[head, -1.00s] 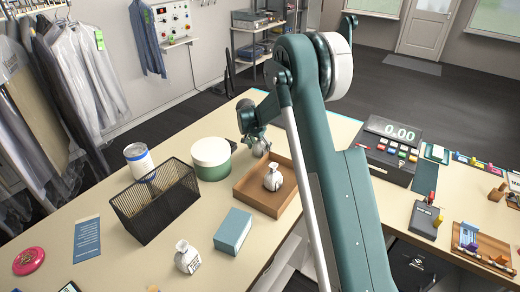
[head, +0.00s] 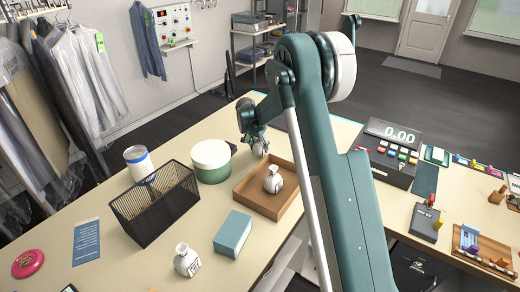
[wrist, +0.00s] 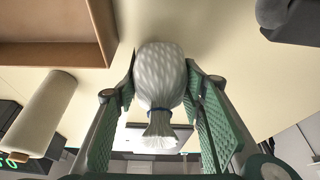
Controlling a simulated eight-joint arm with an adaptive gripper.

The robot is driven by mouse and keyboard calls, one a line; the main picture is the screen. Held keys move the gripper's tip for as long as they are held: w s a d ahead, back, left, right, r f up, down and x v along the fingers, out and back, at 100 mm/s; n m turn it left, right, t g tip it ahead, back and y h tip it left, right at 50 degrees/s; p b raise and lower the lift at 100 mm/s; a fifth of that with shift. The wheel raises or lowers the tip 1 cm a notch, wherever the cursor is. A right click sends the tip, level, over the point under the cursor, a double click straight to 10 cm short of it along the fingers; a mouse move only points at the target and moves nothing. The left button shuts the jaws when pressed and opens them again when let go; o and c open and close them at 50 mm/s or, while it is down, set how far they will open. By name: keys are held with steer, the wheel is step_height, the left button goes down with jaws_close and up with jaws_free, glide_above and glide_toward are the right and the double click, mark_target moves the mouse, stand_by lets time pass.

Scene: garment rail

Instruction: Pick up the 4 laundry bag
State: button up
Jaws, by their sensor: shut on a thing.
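My gripper (wrist: 160,100) has its two green padded fingers on either side of a white laundry bag (wrist: 158,75), shut on it. The bag has a blue tie around its neck and a frayed top; no number on it is readable. In the head view my gripper (head: 260,147) and the held bag's grey-white body are small, low over the counter behind the tray. A second white bag (head: 273,182) sits upright in the wooden tray (head: 246,196). A third bag (head: 187,262) stands at the front of the counter, its tag unreadable.
A green pot with white lid (head: 212,162) stands left of my gripper. A black mesh basket (head: 150,212), a white cup (head: 138,160) and a blue box (head: 232,235) stand nearby. A cash register (head: 390,152) is to the right. The counter behind my gripper is clear.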

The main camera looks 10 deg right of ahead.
step_height(320, 180, up, 8)
steer(key=shift+r, duration=0.2)
stand_by(0.9)
